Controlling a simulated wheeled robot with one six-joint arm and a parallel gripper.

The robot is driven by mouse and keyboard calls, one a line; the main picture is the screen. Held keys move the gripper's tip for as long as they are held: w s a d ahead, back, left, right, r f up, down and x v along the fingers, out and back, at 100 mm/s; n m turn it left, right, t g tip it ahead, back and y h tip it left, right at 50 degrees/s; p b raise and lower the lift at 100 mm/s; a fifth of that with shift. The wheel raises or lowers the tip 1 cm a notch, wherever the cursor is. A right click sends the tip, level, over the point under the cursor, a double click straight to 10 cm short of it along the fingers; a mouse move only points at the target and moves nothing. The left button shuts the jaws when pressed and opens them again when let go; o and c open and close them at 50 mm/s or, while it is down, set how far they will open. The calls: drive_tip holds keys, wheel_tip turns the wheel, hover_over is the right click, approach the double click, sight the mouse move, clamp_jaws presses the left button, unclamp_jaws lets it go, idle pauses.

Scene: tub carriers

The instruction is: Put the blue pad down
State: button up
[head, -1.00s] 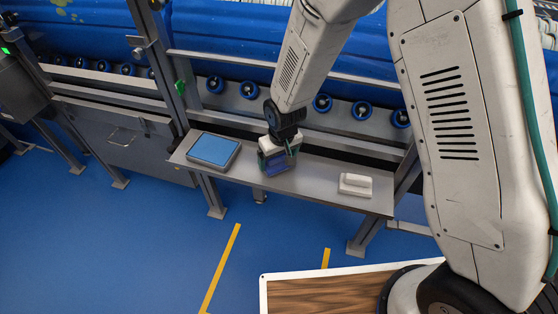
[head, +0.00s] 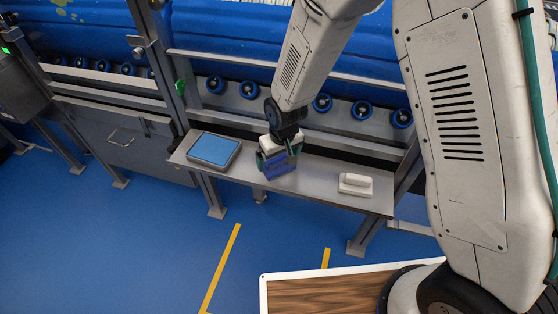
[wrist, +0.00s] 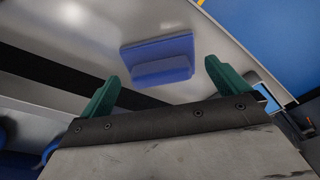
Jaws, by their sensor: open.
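The blue pad (head: 279,168), a flat plate with a raised block on top, lies on the grey metal shelf (head: 319,182). It shows whole in the wrist view (wrist: 158,62), flat on the shelf. My gripper (head: 278,157) is just above the pad. In the wrist view my gripper (wrist: 161,72) has its two green fingers wide apart, one to each side of the pad's block, with gaps between, and holds nothing. In the head view the gripper hides part of the pad's top.
A light-blue-topped tray (head: 214,150) sits left on the shelf. A white pad with a raised block (head: 355,185) lies to the right. A rail and blue rollers (head: 249,90) run behind. Bare shelf lies between the blue and white pads.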

sight(281, 169)
wheel_tip(281, 169, up, 9)
drive_tip(key=s, duration=0.1)
drive_tip(key=s+d+r+m, duration=0.1)
drive_tip(key=s+d+r, duration=0.4)
drive_tip(key=d+r, duration=0.3)
drive_tip(key=s+d+r+m, duration=0.2)
drive_tip(key=s+d+r, duration=0.2)
drive_tip(key=d+r, duration=0.45)
drive_tip(key=s+d+r+m, duration=0.1)
drive_tip(key=s+d+r, duration=0.2)
drive_tip(key=s, duration=0.5)
drive_tip(key=s+d+r+m, duration=0.1)
drive_tip(key=s+d+r, duration=0.2)
drive_tip(key=s, duration=0.6)
drive_tip(key=shift+d+r+h, duration=0.25)
drive_tip(key=shift+r+h, duration=0.15)
drive_tip(key=shift+r, duration=0.55)
